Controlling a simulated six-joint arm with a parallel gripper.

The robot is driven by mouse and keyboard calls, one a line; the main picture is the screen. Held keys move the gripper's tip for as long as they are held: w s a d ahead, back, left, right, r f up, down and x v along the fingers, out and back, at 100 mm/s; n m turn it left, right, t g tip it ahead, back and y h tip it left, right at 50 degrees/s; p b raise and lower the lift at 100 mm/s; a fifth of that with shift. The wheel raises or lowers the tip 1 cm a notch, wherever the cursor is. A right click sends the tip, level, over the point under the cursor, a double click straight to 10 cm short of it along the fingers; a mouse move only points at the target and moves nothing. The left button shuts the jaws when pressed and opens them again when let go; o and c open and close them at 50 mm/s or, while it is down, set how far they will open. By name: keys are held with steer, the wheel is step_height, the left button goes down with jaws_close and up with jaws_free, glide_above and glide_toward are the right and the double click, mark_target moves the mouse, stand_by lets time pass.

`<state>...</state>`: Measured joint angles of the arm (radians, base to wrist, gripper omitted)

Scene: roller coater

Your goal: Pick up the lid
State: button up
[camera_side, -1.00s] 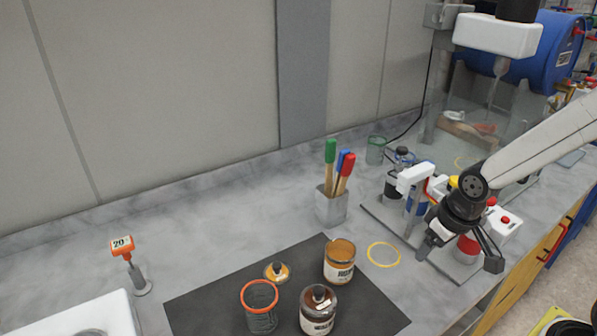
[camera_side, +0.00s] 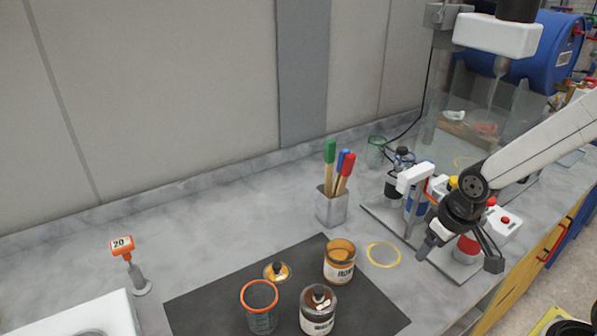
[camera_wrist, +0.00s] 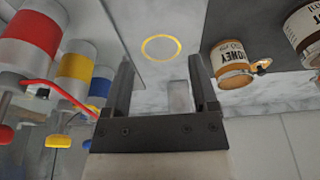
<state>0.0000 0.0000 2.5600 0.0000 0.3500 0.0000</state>
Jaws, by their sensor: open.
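The lid (camera_side: 277,271), a small amber disc with a dark knob, lies on the dark mat (camera_side: 210,297) beside an open honey jar (camera_side: 339,264). In the wrist view the lid (camera_wrist: 263,66) shows partly behind the honey jar (camera_wrist: 231,66), near the right side. My gripper (camera_side: 460,257) is open and empty, above the right part of the bench and well to the right of the lid. In the wrist view its two fingers (camera_wrist: 160,68) are spread apart with nothing between them.
On the mat stand an orange-rimmed cup (camera_side: 261,308) and a dark-topped jar (camera_side: 318,310). A holder with colored brushes (camera_side: 332,206) stands behind. A yellow ring (camera_side: 383,255) lies between mat and gripper. Colored cylinders (camera_wrist: 70,67) are close to my gripper.

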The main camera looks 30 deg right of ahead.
steer(key=shift+c, duration=0.3)
steer(key=n+g+y, duration=0.3)
steer(key=n+y, duration=0.2)
steer(key=n, duration=1.3)
glide_toward(278, 264)
steer(key=x, duration=0.2)
steer(key=shift+s+a, duration=0.1)
steer(key=shift+a, duration=0.05)
steer(key=shift+h, duration=0.3)
steer(key=shift+x, duration=3.9)
steer(key=shift+a, duration=0.1)
